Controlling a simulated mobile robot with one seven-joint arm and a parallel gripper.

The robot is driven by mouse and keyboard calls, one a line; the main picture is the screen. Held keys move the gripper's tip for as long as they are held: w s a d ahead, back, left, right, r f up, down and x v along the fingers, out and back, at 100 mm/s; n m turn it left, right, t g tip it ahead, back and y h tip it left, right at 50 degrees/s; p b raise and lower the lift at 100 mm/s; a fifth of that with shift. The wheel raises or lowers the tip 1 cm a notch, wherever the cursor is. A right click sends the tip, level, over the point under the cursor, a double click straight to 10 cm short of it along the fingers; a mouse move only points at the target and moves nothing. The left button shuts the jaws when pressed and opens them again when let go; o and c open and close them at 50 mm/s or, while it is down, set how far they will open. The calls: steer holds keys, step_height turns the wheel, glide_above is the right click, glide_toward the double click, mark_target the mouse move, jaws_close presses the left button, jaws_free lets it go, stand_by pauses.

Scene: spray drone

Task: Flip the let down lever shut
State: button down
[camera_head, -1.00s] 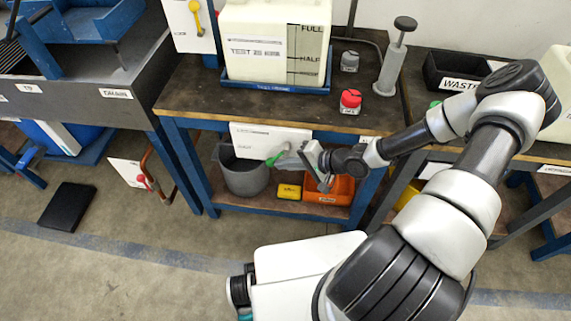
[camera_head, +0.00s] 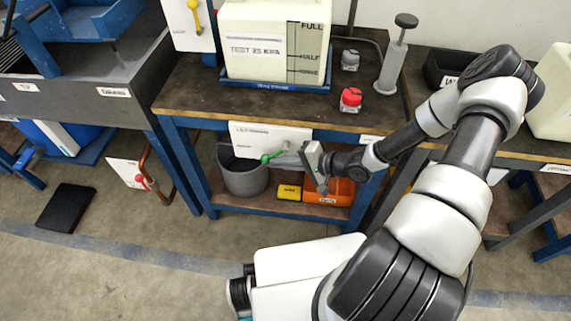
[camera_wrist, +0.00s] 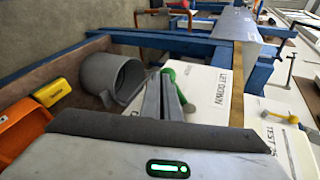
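In the wrist view the panel reads "LET DOWN" (camera_wrist: 222,88). The green lever (camera_wrist: 184,69) shows there just beyond and right of my fingertips, partly hidden by them. My gripper (camera_head: 283,158) reaches in from the right, its tips close beside the lever. In the wrist view my gripper (camera_wrist: 163,77) has its grey fingers close together and looks shut, with nothing visible between them. Contact with the lever is unclear.
A grey pot (camera_head: 243,178), a yellow box (camera_head: 289,192) and an orange bin (camera_head: 328,196) stand on the shelf below. The bench above holds a white tank (camera_head: 262,50), a red knob (camera_head: 350,97) and a hand pump (camera_head: 393,65). The floor at left is mostly clear.

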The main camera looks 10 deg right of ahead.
mark_target(270, 158)
steer(key=shift+a+f, duration=0.1)
steer(key=shift+a, duration=0.1)
steer(key=shift+w+a+r+m+t+y+b, duration=0.2)
steer(key=shift+a+r+t+y+b, duration=0.1)
steer(key=shift+a+r+y, duration=0.3)
steer(key=shift+w+a+r+m+t+y+b, duration=0.1)
steer(key=shift+w+a+r+t+y+b, duration=0.15)
steer(key=shift+a+r+y, duration=0.3)
steer(key=shift+a, duration=0.2)
steer(key=shift+a+f, duration=0.1)
steer(key=shift+a, duration=0.1)
steer(key=shift+d, duration=0.3)
stand_by(0.6)
